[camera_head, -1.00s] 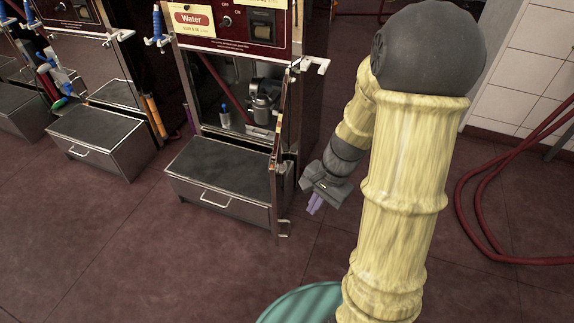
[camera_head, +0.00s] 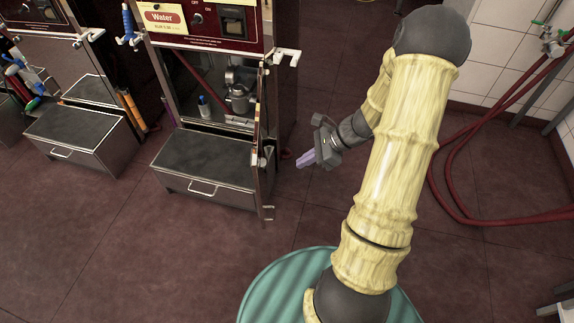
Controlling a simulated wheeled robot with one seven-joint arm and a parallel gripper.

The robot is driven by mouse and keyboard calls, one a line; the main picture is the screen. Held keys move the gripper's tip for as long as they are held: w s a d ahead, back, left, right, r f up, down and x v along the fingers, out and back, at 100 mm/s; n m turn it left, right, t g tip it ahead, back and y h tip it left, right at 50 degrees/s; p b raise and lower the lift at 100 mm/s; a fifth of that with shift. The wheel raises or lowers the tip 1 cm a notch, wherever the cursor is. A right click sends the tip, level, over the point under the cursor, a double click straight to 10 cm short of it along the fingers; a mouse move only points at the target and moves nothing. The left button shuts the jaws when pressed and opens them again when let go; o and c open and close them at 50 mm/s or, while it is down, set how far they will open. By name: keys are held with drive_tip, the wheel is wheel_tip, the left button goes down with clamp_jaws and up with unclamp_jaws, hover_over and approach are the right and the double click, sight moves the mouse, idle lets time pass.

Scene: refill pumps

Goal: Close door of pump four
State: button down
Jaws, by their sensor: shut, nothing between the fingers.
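The pump labelled "Water" (camera_head: 205,25) stands at the upper left of centre, its lower compartment (camera_head: 207,85) open to view. Its door (camera_head: 262,150) is swung outward, seen nearly edge-on at the compartment's right side, beside the drawer box. My gripper (camera_head: 303,161) is shut and empty, to the right of the door and apart from it, with its purple fingers pointing left toward the door. I cannot read a number on this pump.
A black-topped drawer box (camera_head: 207,160) juts out in front of the pump. A similar pump and drawer box (camera_head: 85,135) stand to the left. Red hoses (camera_head: 465,215) lie on the floor at right, by a white tiled wall (camera_head: 500,70). The floor in front is clear.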

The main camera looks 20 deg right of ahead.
drive_tip(key=a+r+b+x, duration=0.2)
drive_tip(key=x, duration=1)
drive_tip(key=shift+w, duration=0.4)
